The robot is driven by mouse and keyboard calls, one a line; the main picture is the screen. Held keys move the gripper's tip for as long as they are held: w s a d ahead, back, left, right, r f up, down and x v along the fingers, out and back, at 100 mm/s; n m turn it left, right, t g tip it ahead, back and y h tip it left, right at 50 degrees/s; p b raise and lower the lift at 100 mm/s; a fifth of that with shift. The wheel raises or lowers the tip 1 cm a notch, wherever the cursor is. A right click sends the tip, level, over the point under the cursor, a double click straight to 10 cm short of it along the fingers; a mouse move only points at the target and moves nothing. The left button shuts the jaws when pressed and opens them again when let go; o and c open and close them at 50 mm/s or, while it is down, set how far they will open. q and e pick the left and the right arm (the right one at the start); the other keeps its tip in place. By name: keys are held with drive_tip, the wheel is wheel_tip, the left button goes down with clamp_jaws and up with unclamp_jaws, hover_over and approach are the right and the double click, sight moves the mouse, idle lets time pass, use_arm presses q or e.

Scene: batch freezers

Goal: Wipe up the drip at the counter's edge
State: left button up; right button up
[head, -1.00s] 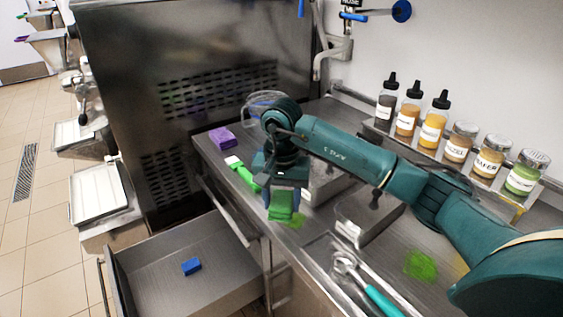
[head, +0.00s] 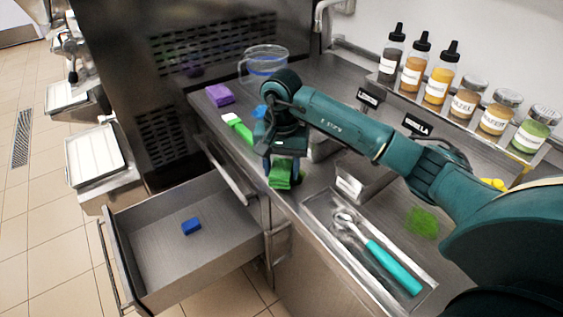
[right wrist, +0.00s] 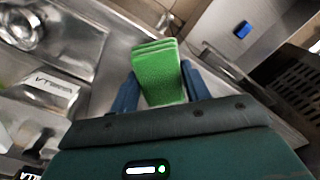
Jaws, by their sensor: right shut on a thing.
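My right gripper (head: 283,167) is shut on a folded green cloth (head: 281,180), low at the counter's front edge. In the right wrist view the cloth (right wrist: 160,72) sits between the two blue fingers and sticks out past them. A sliver of green shows just right of the cloth in the head view; I cannot tell whether it is the drip or the cloth. A separate green smear (head: 422,222) lies on the counter further right. My left gripper is not in view.
An open drawer (head: 150,225) juts out below the counter, with a blue block (head: 191,227) inside. A teal-handled scoop (head: 390,265) lies in a tray. Bottles (head: 437,85) line the back.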

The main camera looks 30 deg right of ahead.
sight(307, 171)
drive_tip(key=shift+f+b, duration=0.9)
drive_tip(key=shift+f, duration=0.2)
idle(0.6)
drive_tip(key=shift+d, duration=0.15)
drive_tip(key=shift+w+d+r+b, duration=0.1)
drive_tip(key=shift+d+b, duration=0.1)
drive_tip(key=shift+d, duration=0.4)
drive_tip(key=shift+w+d+f+b, duration=0.1)
drive_tip(key=shift+d+b, duration=0.15)
drive_tip(key=shift+d, duration=0.4)
drive_tip(key=shift+w+d+r+b, duration=0.1)
drive_tip(key=shift+d+b, duration=0.1)
drive_tip(key=shift+d, duration=0.4)
drive_tip(key=shift+w+d+b, duration=0.1)
drive_tip(key=shift+d+b, duration=0.3)
drive_tip(key=shift+d, duration=0.45)
drive_tip(key=shift+w+d+b, duration=0.15)
drive_tip(key=shift+d+b, duration=0.2)
drive_tip(key=shift+d, duration=0.6)
drive_tip(key=shift+s+a+f, duration=0.1)
drive_tip(key=shift+s+a, duration=0.1)
drive_tip(key=shift+a, duration=0.85)
drive_tip(key=shift+s+a+f, duration=0.1)
drive_tip(key=shift+s+a, duration=0.05)
drive_tip(key=shift+a, duration=0.85)
drive_tip(key=shift+s+a+r, duration=0.1)
drive_tip(key=shift+s+a, duration=0.05)
drive_tip(key=shift+a, duration=0.75)
drive_tip(key=shift+s+a, duration=0.1)
drive_tip(key=shift+a, duration=0.75)
